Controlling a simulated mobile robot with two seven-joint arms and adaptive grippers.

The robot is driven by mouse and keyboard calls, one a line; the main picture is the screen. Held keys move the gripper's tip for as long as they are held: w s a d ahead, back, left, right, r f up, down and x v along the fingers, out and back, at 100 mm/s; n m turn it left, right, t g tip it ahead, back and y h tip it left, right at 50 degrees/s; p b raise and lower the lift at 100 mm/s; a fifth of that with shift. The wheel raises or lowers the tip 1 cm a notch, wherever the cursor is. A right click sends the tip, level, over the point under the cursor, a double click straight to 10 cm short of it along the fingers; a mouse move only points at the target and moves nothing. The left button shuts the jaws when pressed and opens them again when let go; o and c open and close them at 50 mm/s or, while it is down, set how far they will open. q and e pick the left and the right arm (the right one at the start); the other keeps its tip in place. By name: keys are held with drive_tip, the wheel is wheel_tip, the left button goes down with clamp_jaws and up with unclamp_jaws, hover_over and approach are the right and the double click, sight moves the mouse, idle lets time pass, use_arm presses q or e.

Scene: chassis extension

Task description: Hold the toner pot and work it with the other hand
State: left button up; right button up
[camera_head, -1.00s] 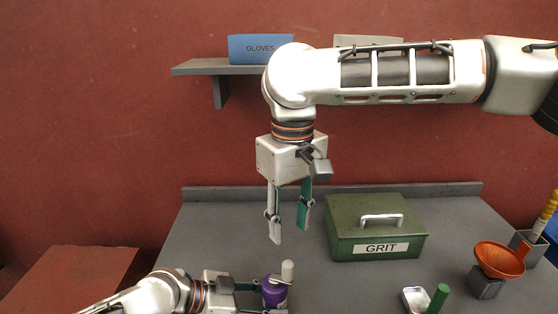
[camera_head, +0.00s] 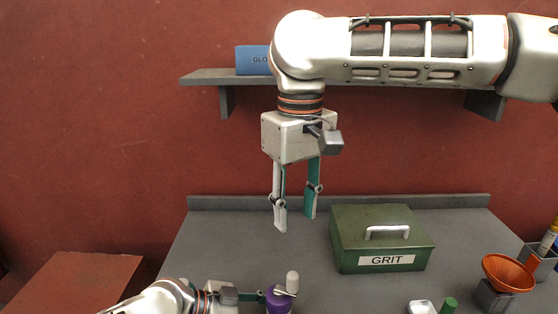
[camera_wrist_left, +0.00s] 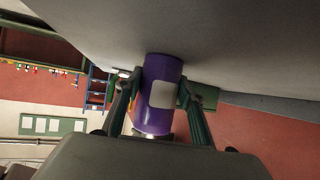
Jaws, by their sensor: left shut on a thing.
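The toner pot is a purple cylinder (camera_head: 278,301) with a pale knob on top, at the lower middle of the head view, partly cut off by the picture's bottom edge. It also shows in the left wrist view (camera_wrist_left: 158,95), with a pale label on its side. My left gripper (camera_wrist_left: 160,102) is shut on the pot, one finger on each side. My right gripper (camera_head: 296,222) hangs above the table, fingers pointing down and apart, with nothing between them. It is above the pot and clear of it.
A green box marked GRIT (camera_head: 381,240) stands right of the pot. A shelf (camera_head: 222,77) holds a blue GLOVES box (camera_head: 252,60).

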use_arm(q)
drive_tip(key=o, duration=0.9)
drive_tip(key=shift+a+r, duration=0.1)
